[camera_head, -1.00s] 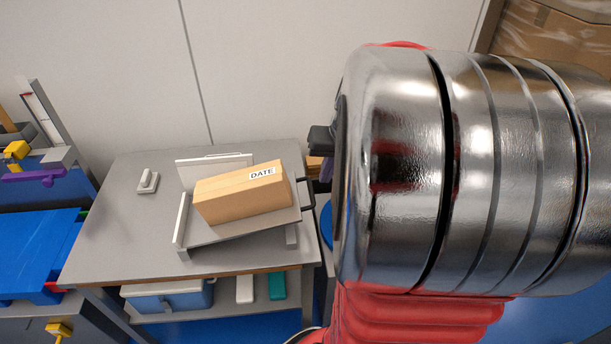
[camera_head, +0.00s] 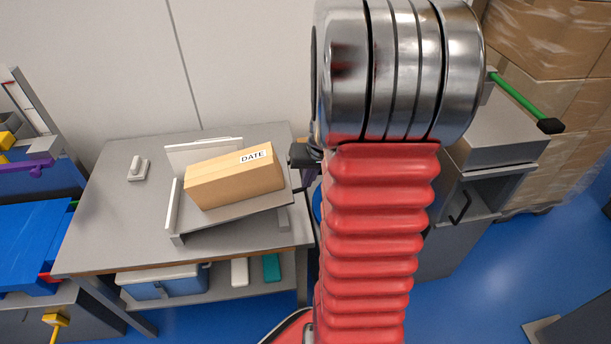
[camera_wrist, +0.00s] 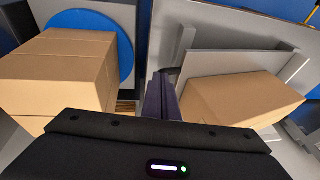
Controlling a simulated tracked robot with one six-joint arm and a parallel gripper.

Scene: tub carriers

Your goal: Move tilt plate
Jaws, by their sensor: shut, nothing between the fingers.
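The tilt plate (camera_head: 236,215) is a grey tilted plate with white raised edges, standing on a grey table. A cardboard box (camera_head: 225,184) marked DATE lies on it. In the wrist view the plate (camera_wrist: 222,64) and its box (camera_wrist: 240,98) are on the right. My gripper (camera_wrist: 162,96) has dark purple fingers, shut and empty, just left of the plate's near side and apart from the box. In the head view only a small part of my gripper (camera_head: 311,172) shows beside the plate's right end; my arm hides the rest.
In the wrist view, cardboard boxes (camera_wrist: 60,65) stand left of my fingers by a blue disc (camera_wrist: 100,25). A small white object (camera_head: 138,168) lies on the table (camera_head: 110,215). A grey cabinet with a green bar (camera_head: 522,100) and stacked cartons (camera_head: 560,50) are right.

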